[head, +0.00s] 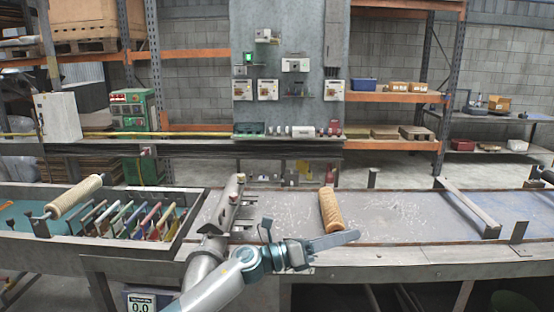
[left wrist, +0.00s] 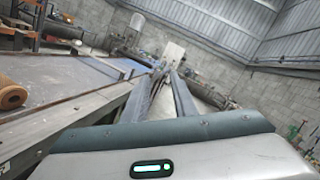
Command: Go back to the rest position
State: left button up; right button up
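My left gripper (head: 352,237) points to the right over the front edge of the workbench, and nothing shows between its fingers. In the left wrist view its two fingers (left wrist: 165,72) run forward with a gap between them. A tan mesh tube (head: 331,209) lies on the grey bench top just behind the gripper, apart from it. The tube's round end also shows at the left edge of the left wrist view (left wrist: 11,94). A second, paler tube (head: 75,196) sits on a holder at the left. My right gripper is not in view.
The workbench (head: 400,212) has a raised crossbar (head: 466,206) on its right. A tray (head: 55,243) with several coloured-handled tools is at the left. A panel (head: 290,60) with switch boxes stands behind. The bench top right of the near tube is clear.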

pick_arm(q)
jog(key=s+a+f+n+t+y, duration=0.1)
jog(key=a+f+n+t+y, duration=0.6)
jog(key=a+n, duration=0.5)
jog(key=s+a+f+n+t+y, duration=0.2)
jog(key=a+f+n+t+y, duration=0.45)
jog(key=n, duration=0.95)
jog(key=s+a+f+n+g+y, duration=0.5)
jog(key=s+a+f+n, duration=0.3)
jog(key=s+a+f, duration=0.45)
jog(key=s+a+f+n+g, duration=0.2)
jog(key=s+a+f+g, duration=0.1)
jog(key=s, duration=0.7)
jog(key=s+a+f+n+g, duration=0.2)
jog(key=s+f+g, duration=0.15)
jog(key=s, duration=0.55)
jog(key=s+a+f+n+g, duration=0.2)
jog(key=s+a+f+g, duration=0.15)
jog(key=s, duration=0.65)
notch_tip(320, 180, down, 30)
jog(key=s+d+f+g+b, duration=0.1)
jog(key=s, duration=0.1)
jog(key=s+a+f+g+b, duration=0.1)
jog(key=s+a+f, duration=0.2)
jog(key=s+f, duration=1.4)
jog(key=shift+s+y, duration=0.35)
